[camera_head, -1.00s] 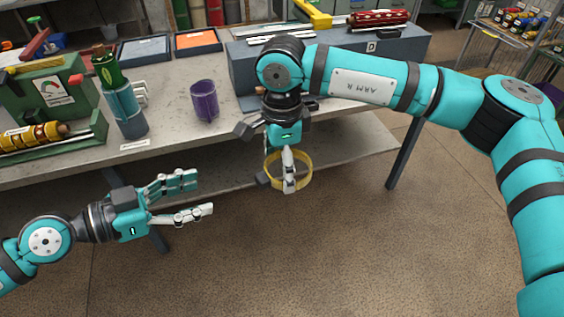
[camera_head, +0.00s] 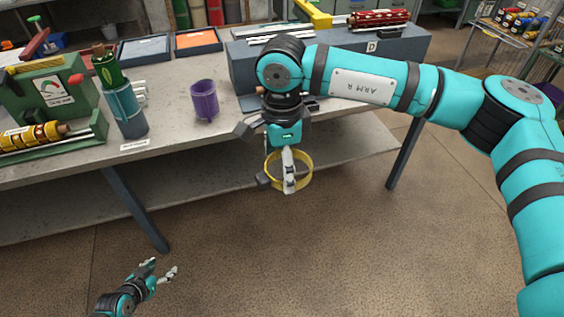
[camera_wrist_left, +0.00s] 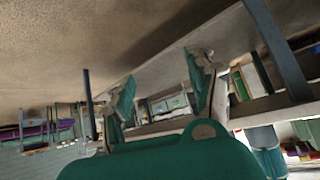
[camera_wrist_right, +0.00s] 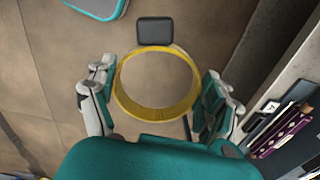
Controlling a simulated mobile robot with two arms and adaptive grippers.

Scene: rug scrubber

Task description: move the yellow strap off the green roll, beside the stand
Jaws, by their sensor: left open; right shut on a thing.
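The yellow strap (camera_head: 307,172) is a ring with a dark block on it. My right gripper (camera_head: 289,182) is shut on it and holds it in front of the bench edge; it also shows between the fingers in the right wrist view (camera_wrist_right: 156,108). The green roll (camera_head: 108,76) stands upright in a teal and grey holder (camera_head: 126,112), which I take to be the stand, on the left of the bench, with no strap around it. My left gripper (camera_head: 160,269) is open and empty, low above the floor; its fingers show apart in the left wrist view (camera_wrist_left: 160,85).
A purple cup (camera_head: 204,100) stands on the bench (camera_head: 180,130) between the holder and my right arm. A green rack with yellow rolls (camera_head: 35,136) is at far left. A grey block (camera_head: 400,52) sits behind my right arm. Bench space around the cup is clear.

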